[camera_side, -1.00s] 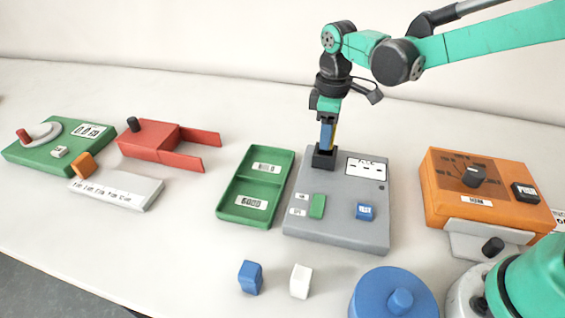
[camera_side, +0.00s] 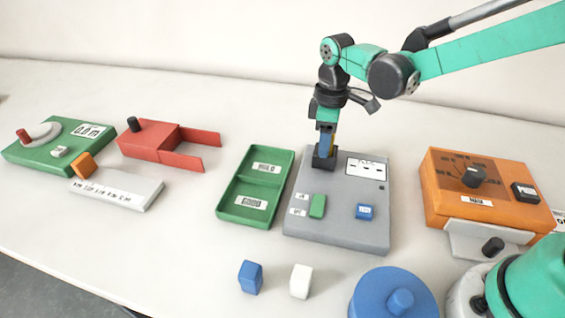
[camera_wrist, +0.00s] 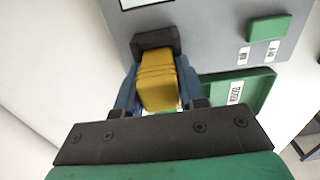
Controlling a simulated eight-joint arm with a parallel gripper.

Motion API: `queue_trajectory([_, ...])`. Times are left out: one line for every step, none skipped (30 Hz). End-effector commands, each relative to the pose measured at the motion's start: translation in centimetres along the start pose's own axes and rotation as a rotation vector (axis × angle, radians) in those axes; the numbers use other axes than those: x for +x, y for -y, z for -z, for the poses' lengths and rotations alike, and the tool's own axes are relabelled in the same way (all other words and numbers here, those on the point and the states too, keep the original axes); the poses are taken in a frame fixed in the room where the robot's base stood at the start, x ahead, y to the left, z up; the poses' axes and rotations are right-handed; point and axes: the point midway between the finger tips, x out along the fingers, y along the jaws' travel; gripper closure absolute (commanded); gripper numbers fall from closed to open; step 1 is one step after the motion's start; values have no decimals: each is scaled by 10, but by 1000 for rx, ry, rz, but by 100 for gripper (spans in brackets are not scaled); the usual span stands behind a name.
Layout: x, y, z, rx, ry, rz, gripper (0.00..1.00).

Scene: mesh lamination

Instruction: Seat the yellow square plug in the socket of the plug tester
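The yellow square plug (camera_wrist: 157,85) is between the two blue fingers of my gripper (camera_wrist: 158,92), which touch its sides. In the side view my gripper (camera_side: 325,145) points straight down over the black socket, with a sliver of yellow showing. The black socket (camera_side: 322,162) stands at the back left of the grey plug tester (camera_side: 338,225). In the wrist view the plug's far end meets the socket (camera_wrist: 152,38). How deep it sits inside is hidden.
The tester carries a green button (camera_side: 317,206), a blue button (camera_side: 364,211) and a white display (camera_side: 367,167). A green two-part tray (camera_side: 228,212) stands close on the left, an orange box (camera_side: 440,205) on the right. Blue (camera_side: 250,277) and white (camera_side: 301,281) blocks lie in front.

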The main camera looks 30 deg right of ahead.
Motion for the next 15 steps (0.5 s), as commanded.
queue_trajectory([0, -1, 0, 0, 0, -3, 39])
queue_trajectory([0, -1, 0, 0, -1, -3, 31])
queue_trajectory([0, -1, 0, 1, -1, -3, 31])
queue_trajectory([0, -1, 0, 1, -1, -3, 31])
queue_trajectory([0, -1, 0, 1, -1, -3, 31])
queue_trajectory([0, -1, 0, 1, -1, -3, 31])
queue_trajectory([0, -1, 0, 1, -1, -3, 31])
queue_trajectory([0, -1, 0, 1, -1, -3, 31])
queue_trajectory([0, -1, 0, 1, -1, -3, 31])
queue_trajectory([0, -1, 0, 1, -1, -3, 31])
queue_trajectory([0, -1, 0, 1, -1, -3, 31])
queue_trajectory([-2, -1, 0, 0, -1, -3, 31])
queue_trajectory([-4, -1, 0, 0, -1, -3, 31])
queue_trajectory([-6, -1, 0, 0, -1, -3, 31])
queue_trajectory([-11, -1, 0, 0, -1, -3, 31])
